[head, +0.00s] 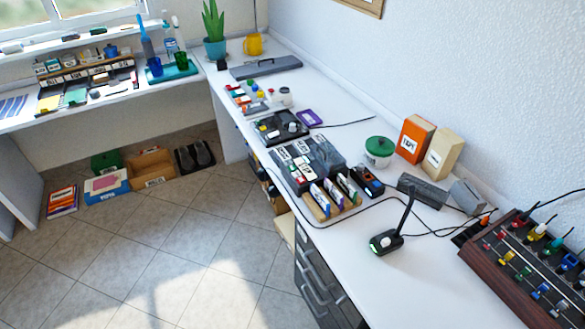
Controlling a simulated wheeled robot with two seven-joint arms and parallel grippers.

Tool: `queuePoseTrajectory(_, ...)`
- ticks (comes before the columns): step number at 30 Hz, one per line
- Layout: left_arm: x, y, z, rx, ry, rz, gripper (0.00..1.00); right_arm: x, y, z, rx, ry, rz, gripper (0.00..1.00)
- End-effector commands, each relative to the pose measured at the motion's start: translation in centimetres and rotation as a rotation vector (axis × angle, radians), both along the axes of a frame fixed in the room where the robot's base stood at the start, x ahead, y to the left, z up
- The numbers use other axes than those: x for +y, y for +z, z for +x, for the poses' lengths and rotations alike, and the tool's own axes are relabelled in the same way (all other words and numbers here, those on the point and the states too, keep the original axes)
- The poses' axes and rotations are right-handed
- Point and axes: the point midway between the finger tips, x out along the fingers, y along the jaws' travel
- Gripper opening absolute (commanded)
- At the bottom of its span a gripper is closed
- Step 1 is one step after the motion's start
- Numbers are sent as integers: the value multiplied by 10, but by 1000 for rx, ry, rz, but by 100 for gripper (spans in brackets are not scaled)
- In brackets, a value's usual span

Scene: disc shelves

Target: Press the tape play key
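A dark grey box (325,152) with white labels on top lies on the right-hand counter, near the middle of the picture. Small coloured parts line its near left edge. It may be the tape machine, but I cannot tell for sure. A smaller black device (268,126) with a round knob lies just behind it. The play key is too small to make out on either one. Neither of my grippers is in view.
A wooden rack of cards (340,206) stands in front of the grey box. A desk microphone (384,243) and a mixer with coloured knobs (525,262) are nearer, with cables across the white counter (345,265). Boxes (158,166) sit on the floor; the tiled floor (215,235) is otherwise open.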

Motion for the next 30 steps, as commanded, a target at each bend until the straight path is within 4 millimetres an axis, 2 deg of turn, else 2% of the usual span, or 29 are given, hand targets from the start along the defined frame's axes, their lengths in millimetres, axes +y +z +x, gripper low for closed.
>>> queuePoseTrajectory(7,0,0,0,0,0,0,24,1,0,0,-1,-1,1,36)
queuePoseTrajectory(12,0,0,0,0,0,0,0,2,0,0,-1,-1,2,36)
queuePoseTrajectory(30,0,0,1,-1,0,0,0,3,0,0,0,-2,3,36)
